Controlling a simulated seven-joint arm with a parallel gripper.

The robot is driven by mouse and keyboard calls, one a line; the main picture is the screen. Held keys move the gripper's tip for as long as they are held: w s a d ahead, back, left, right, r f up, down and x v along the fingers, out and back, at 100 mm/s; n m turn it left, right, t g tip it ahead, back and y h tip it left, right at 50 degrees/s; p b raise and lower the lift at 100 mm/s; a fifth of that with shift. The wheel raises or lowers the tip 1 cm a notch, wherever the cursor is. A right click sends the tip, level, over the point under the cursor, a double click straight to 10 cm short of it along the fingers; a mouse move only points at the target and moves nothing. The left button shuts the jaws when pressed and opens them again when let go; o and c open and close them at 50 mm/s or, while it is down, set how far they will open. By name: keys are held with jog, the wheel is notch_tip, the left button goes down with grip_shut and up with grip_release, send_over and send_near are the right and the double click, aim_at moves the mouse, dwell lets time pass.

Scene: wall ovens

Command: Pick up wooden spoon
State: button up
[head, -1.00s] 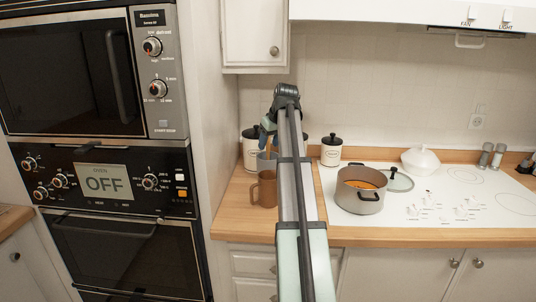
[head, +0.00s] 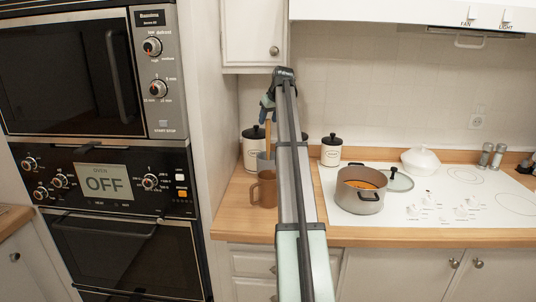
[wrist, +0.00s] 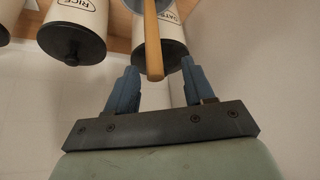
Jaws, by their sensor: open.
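The wooden spoon (head: 268,137) shows as a thin upright handle rising from a grey-blue container (head: 263,163) on the left counter. In the wrist view the spoon's handle (wrist: 152,40) ends between my two blue fingers, with a gap on either side. My gripper (wrist: 160,68) is open and empty. In the head view my gripper (head: 267,104) is just above the handle, pointing down. The lower part of the spoon is hidden in the container.
A brown mug (head: 266,189) stands in front of the container. White canisters with black lids stand behind, one at left (head: 251,152), one at right (head: 330,155). A pot (head: 358,197) sits on the white stove. The wall oven (head: 108,185) is at left.

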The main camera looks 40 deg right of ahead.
aim_at(267, 129)
jog(key=shift+s+d+x, duration=0.15)
jog(key=shift+x, duration=1.55)
jog(key=shift+s+d+x, duration=0.1)
jog(key=shift+s+x, duration=0.05)
jog(key=shift+x, duration=1.55)
jog(key=shift+f, duration=0.15)
jog(key=shift+c, duration=0.5)
grip_shut()
